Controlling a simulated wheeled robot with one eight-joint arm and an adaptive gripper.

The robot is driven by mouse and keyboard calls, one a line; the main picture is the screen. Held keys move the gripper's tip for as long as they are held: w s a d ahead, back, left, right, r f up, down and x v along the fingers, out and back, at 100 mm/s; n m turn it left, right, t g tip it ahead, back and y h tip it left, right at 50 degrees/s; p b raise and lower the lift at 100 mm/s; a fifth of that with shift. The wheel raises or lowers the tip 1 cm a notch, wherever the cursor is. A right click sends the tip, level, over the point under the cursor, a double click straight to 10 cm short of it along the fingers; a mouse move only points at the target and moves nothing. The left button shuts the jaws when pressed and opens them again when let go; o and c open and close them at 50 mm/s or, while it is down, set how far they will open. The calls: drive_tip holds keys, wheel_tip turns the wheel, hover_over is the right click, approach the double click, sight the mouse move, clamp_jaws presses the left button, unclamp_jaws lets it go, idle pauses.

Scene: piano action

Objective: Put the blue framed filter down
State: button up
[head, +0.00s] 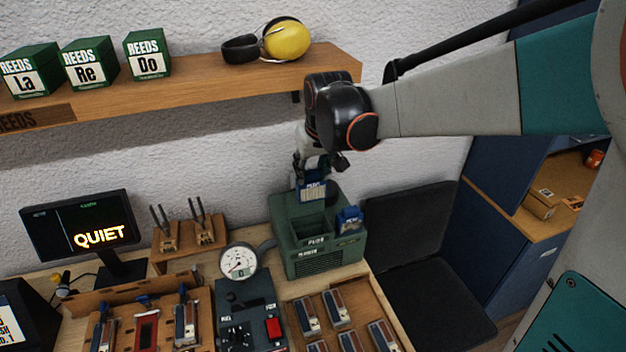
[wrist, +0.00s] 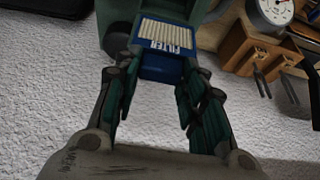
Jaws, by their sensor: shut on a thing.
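The blue framed filter (head: 313,190) has a pale pleated face and a label reading FILTER. My gripper (head: 317,170) is shut on it, at the back of the green machine (head: 318,262) on the bench. In the wrist view the filter (wrist: 165,36) shows beyond the fingers of my gripper (wrist: 160,85), in front of the green housing. Whether the filter touches the machine I cannot tell. A second blue piece (head: 349,219) sits at the machine's right side. The machine has an open recess in its top.
A wooden shelf (head: 230,90) with green reed boxes (head: 90,63) and yellow ear defenders (head: 286,39) hangs above. A round gauge (head: 238,261) and a wooden tool block (head: 187,238) stand left of the machine. A dark chair (head: 425,260) is to the right.

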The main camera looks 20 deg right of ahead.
wheel_tip(320, 180, down, 19)
drive_tip(key=b, duration=0.4)
drive_tip(key=shift+f, duration=0.2)
drive_tip(key=shift+f+b, duration=0.25)
drive_tip(key=shift+b, duration=0.15)
drive_tip(key=o, duration=0.6)
drive_tip(key=shift+r, duration=0.1)
drive_tip(key=shift+r, duration=0.1)
